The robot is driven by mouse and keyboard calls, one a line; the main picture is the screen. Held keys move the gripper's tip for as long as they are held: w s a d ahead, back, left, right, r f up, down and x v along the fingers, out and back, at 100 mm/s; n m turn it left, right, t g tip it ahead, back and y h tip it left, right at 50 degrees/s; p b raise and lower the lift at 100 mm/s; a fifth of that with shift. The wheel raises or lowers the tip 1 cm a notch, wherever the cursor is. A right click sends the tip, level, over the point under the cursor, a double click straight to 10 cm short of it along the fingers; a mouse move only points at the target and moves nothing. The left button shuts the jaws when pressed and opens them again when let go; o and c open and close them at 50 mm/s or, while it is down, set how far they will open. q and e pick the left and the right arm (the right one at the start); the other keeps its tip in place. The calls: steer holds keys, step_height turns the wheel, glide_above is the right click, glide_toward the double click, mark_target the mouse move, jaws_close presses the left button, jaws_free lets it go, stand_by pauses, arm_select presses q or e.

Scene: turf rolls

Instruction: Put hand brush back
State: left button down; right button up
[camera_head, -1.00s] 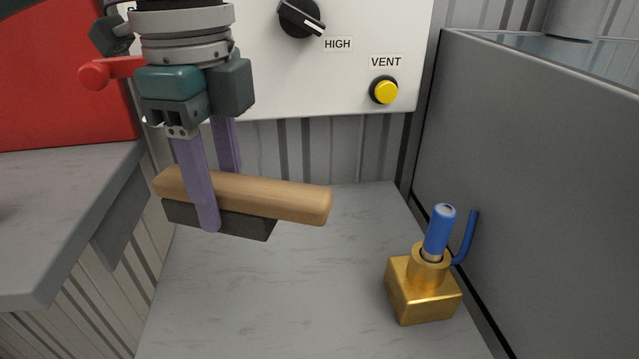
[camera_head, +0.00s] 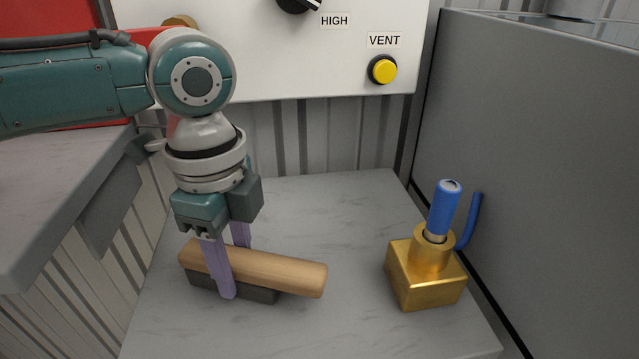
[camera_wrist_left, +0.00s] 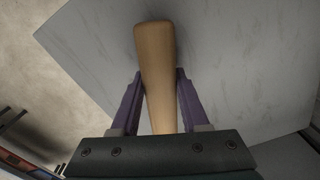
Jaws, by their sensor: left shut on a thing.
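The hand brush (camera_head: 285,271) has a tan wooden handle on top and a dark block of bristles below. It lies level, low over or on the left part of the grey marbled table (camera_head: 340,215); I cannot tell whether the bristles touch the surface. My left gripper (camera_head: 228,285) points down and is shut on the brush, with a purple finger on each side of the handle. In the left wrist view the handle (camera_wrist_left: 155,60) runs up between the fingers, and the bristles are hidden. My right gripper is not in view.
A brass block (camera_head: 425,279) with a blue-handled tool (camera_head: 443,207) stands at the table's right, near a grey wall-like box (camera_head: 540,150). A white panel with a yellow VENT button (camera_head: 383,70) is behind. A grey ledge (camera_head: 70,200) is at left. The table's middle is clear.

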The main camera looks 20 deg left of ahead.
mark_target(234, 256)
arm_select(q)
steer(key=shift+f, duration=0.1)
steer(key=shift+c, duration=2)
jaws_free()
step_height(234, 256, up, 12)
steer(key=p, duration=0.3)
steer(key=s+d+f+n+h, duration=0.1)
steer(key=s+d+f, duration=0.1)
steer(key=d, duration=0.1)
steer(key=s+d+f+n+t+h, duration=0.1)
steer(key=s+d+f, duration=0.1)
steer(key=s+d, duration=0.1)
steer(key=s+d+f+n+t, duration=0.1)
steer(key=s+d+f+n, duration=0.1)
steer(key=d, duration=0.2)
steer(key=shift+s+f+h, duration=0.15)
steer(key=shift+h, duration=0.25)
steer(key=s+a+f+n+t+y, duration=0.1)
steer(key=s+a+n+y, duration=0.1)
steer(key=s+a+n, duration=0.5)
steer(key=s+n, duration=0.1)
steer(key=n, duration=0.2)
steer(key=shift+s+a+t+y, duration=0.25)
steer(key=shift+s+t+y, duration=0.05)
steer(key=shift+s, duration=0.1)
